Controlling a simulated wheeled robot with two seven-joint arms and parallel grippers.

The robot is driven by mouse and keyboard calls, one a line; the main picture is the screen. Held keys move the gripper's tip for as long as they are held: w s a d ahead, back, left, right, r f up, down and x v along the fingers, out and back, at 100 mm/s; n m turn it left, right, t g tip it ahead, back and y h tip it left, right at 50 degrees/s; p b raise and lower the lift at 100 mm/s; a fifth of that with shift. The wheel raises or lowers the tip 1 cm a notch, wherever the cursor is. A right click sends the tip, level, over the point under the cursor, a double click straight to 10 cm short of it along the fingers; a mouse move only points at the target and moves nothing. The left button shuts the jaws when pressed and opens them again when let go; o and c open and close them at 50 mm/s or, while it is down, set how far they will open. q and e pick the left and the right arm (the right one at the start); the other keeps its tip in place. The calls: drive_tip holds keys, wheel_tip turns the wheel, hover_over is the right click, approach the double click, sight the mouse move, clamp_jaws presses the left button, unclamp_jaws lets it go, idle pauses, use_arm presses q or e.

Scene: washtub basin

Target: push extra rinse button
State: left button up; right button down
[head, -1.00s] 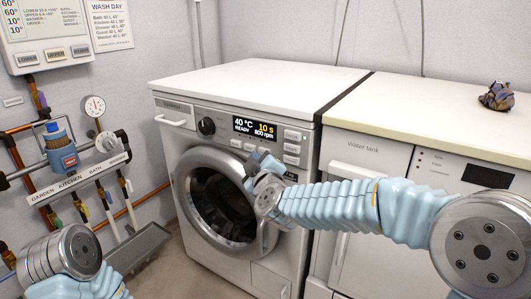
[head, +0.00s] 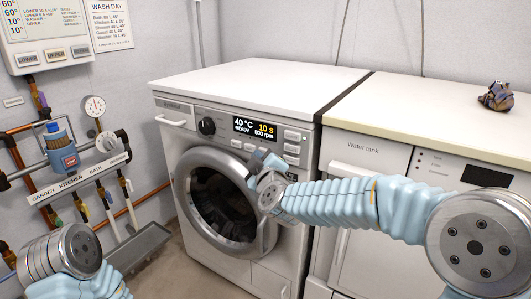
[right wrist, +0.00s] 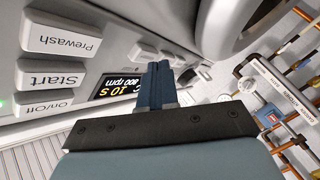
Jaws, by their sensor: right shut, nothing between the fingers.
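The washing machine (head: 235,190) has a control panel with a lit display (head: 257,128) reading 40 °C, READY, 10 s, 800 rpm. Buttons sit below and right of the display. In the right wrist view, the Prewash button (right wrist: 62,41), Start button (right wrist: 50,76) and On/Off button (right wrist: 45,103) read upside down. Smaller buttons (right wrist: 144,54) lie beyond my fingertips, partly hidden, their labels unreadable; I cannot tell which is extra rinse. My right gripper (head: 264,157) is shut and empty, just in front of the panel's lower edge; its fingers also show in the right wrist view (right wrist: 157,72). Contact is unclear.
The round door (head: 222,200) is below the panel. A water tank unit (head: 365,165) stands to the right, with a crumpled dark object (head: 497,96) on top. Pipes and a valve rail (head: 75,180) are on the left wall.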

drive_tip(key=shift+w+d, duration=0.2)
drive_tip(key=shift+w, duration=0.05)
idle(0.3)
drive_tip(key=shift+s+a+p, duration=0.4)
drive_tip(key=shift+s+a, duration=0.1)
drive_tip(key=shift+s, duration=0.25)
drive_tip(key=shift+s+a+p, duration=0.4)
drive_tip(key=shift+s+a, duration=0.5)
drive_tip(key=shift+s, duration=0.3)
drive_tip(key=shift+s+a+p, duration=0.4)
drive_tip(key=shift+s+a, duration=0.45)
drive_tip(key=shift+s, duration=0.35)
